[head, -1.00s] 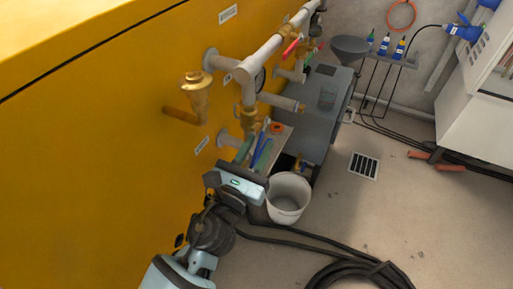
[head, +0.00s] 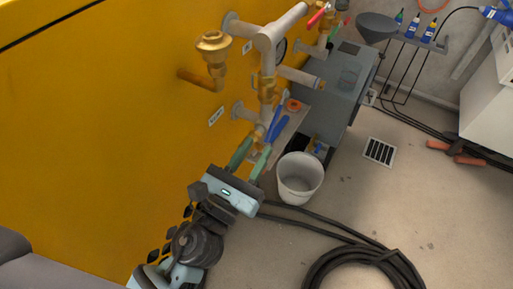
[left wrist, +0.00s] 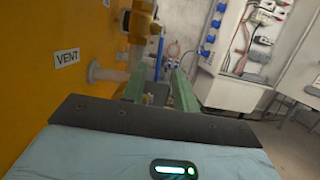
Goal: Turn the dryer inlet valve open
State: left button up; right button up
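My left gripper (head: 254,148) is open, its two green fingers apart with nothing visible between their tips. It is beside the yellow housing, below the pipework. In the left wrist view the fingers (left wrist: 158,88) frame a gap. A blue lever handle (head: 278,128) lies just beyond the fingertips in the head view, near the lower end of the vertical pipe; a blue bar (left wrist: 160,55) also shows in the wrist view. A brass valve body (head: 266,90) is on the vertical pipe. No readable label marks the dryer inlet valve, so I cannot tell which valve it is. My right gripper is not in view.
A red lever (head: 318,15) is higher on the pipework. A brass funnel fitting (head: 214,48) juts from the yellow wall (head: 90,130). A white bucket (head: 300,178) and coiled black hose (head: 365,265) are on the floor. A VENT label (left wrist: 67,57) is on the wall.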

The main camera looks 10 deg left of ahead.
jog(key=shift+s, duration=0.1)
